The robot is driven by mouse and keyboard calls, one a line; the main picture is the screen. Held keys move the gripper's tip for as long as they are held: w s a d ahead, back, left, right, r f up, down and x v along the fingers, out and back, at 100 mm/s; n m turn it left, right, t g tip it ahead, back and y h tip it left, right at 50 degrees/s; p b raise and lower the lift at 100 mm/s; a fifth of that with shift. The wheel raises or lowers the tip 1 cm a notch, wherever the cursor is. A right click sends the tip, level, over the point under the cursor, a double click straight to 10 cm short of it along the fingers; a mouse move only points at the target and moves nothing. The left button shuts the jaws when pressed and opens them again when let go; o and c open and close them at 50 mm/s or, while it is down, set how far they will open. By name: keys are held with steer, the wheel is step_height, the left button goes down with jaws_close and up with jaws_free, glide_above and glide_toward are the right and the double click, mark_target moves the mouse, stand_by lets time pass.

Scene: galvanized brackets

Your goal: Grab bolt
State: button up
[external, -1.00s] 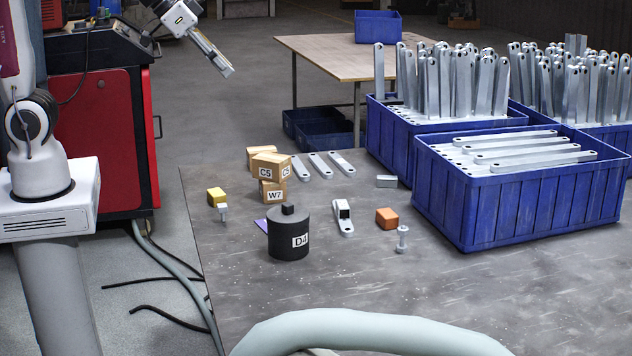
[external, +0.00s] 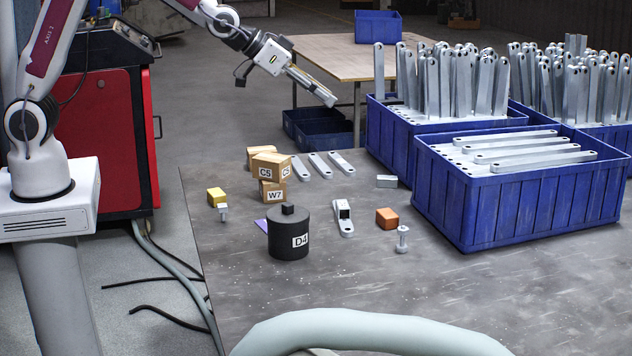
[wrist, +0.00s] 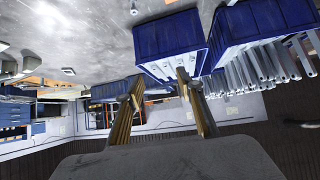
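A silver bolt (external: 402,240) stands upright on the grey table, right of centre in the external view. A smaller silver piece (external: 223,212), perhaps another bolt, is beside the yellow block at the table's left. My gripper (external: 331,99) is high above the table's far side, well away from the bolt, and points down to the right. In the wrist view its two fingers (wrist: 160,84) are apart with nothing between them.
An orange block (external: 387,218), a bracket with a dark block (external: 344,217) and a black D4 cylinder (external: 288,238) are left of the bolt. Cardboard boxes (external: 270,166) stand farther back. A blue bracket crate (external: 530,200) is at right. The front table is mostly clear.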

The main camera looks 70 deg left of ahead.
steer(key=w+d+f+t, duration=0.1)
steer(key=w+d+f, duration=0.3)
steer(key=w+f, duration=0.5)
steer(key=t+h, duration=0.1)
steer(key=t, duration=0.1)
glide_above(400, 228)
steer(key=s, duration=0.2)
step_height(400, 228, down, 14)
steer(key=shift+w+f+m, duration=0.2)
steer(key=shift+m, duration=0.2)
steer(key=shift+a, duration=0.1)
steer(key=shift+f, duration=1.75)
steer(key=shift+f, duration=0.15)
steer(key=shift+w+f, duration=0.1)
steer(key=shift+f, duration=1.6)
steer(key=shift+x, duration=1.35)
